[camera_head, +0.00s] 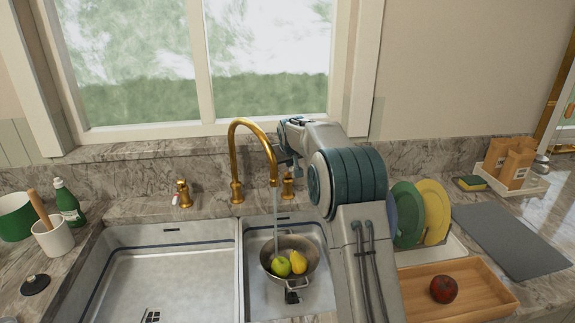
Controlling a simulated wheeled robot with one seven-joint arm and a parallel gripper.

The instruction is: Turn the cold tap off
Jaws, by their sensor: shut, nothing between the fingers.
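The brass faucet (237,150) arches over the right sink basin, and a thin stream of water (275,215) runs from its spout. A brass tap handle (182,193) stands left of the faucet. A second brass tap handle (287,186) stands to its right, partly hidden by the spout and my arm. No marking shows which is cold. My gripper (291,167) points down close above the right handle, shut and empty. My arm partly hides it, and I cannot tell whether it touches the handle.
A metal colander (305,246) with a green apple (281,266) and a yellow pear (298,262) sits in the right basin (262,305). Plates (433,210) and a wooden tray (468,272) with a red fruit (443,289) stand right of my arm. The left basin (170,280) is empty.

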